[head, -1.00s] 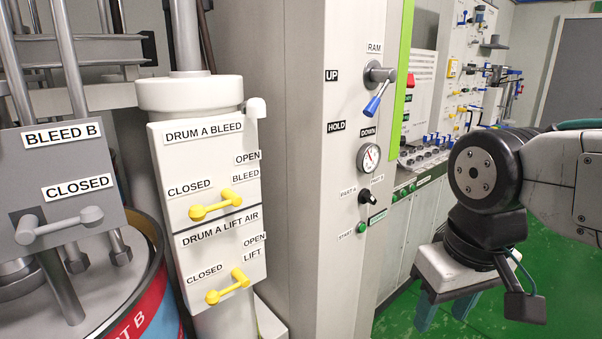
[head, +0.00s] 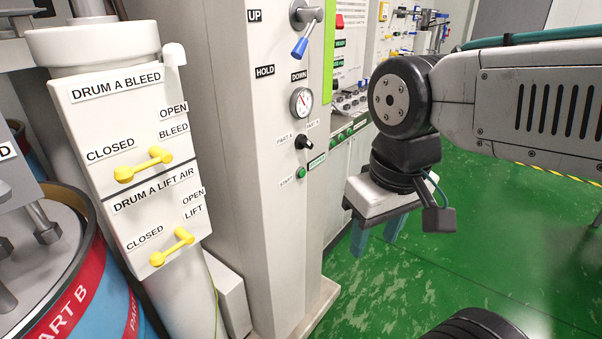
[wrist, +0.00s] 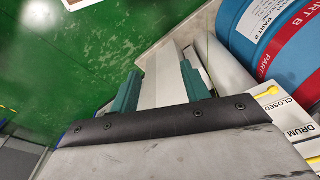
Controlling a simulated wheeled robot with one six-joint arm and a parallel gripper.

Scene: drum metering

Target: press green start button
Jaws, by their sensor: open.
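The green start button (head: 301,172) is a small round button low on the grey cabinet front, beside the START label (head: 286,183). A black selector knob (head: 304,142) sits just above it, marked PART A and PART B. My gripper (head: 374,240) hangs to the right of the button and lower, pointing down over the green floor, apart from the cabinet in the picture. Its two teal fingers also show in the wrist view (wrist: 160,90), spread with nothing held between them. The button cannot be made out in the wrist view.
A gauge (head: 301,101) and a blue-handled RAM lever (head: 303,40) are higher on the cabinet. The drum A valve box (head: 140,150) with yellow handles stands left. A Part B drum (head: 85,290) is at lower left. Green floor (head: 400,290) lies open at right.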

